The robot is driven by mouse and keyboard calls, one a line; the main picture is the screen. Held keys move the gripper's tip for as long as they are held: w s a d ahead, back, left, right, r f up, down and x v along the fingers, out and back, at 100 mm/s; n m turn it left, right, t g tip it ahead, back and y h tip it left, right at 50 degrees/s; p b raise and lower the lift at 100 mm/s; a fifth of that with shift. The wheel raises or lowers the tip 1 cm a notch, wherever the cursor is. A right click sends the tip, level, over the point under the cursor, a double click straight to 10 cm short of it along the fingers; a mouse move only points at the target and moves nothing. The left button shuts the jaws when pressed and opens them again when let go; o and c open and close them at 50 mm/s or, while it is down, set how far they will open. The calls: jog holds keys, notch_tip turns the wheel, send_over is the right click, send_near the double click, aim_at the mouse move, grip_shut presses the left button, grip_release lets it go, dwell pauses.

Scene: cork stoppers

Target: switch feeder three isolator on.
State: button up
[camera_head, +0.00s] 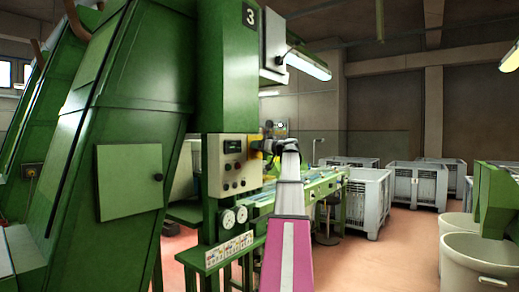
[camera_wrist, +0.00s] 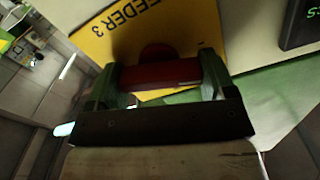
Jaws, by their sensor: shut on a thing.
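The feeder three isolator shows in the wrist view as a red handle (camera_wrist: 160,75) on a yellow plate (camera_wrist: 100,33) lettered "FEEDER 3". My gripper (camera_wrist: 158,85) is shut on the red handle, with a finger at each end of it. In the head view my gripper (camera_head: 268,146) is at the yellow plate (camera_head: 252,146), on the right side of the cream control panel (camera_head: 233,165). The handle itself is hidden there by my gripper. I cannot tell from these views whether the isolator is on or off.
A green conveyor (camera_head: 320,185) runs behind my arm. Grey crates (camera_head: 368,202) and a pale bin (camera_head: 476,262) stand to the right, with open floor (camera_head: 405,245) between.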

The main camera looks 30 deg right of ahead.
jog(key=m, duration=1.1)
jog(key=shift+d+f, duration=0.1)
jog(key=shift+m, duration=1.8)
jog(key=shift+f, duration=0.1)
jog(key=o, duration=0.9)
jog(key=v, duration=1)
jog(key=shift+s+d, duration=0.15)
jog(key=shift+s, duration=0.25)
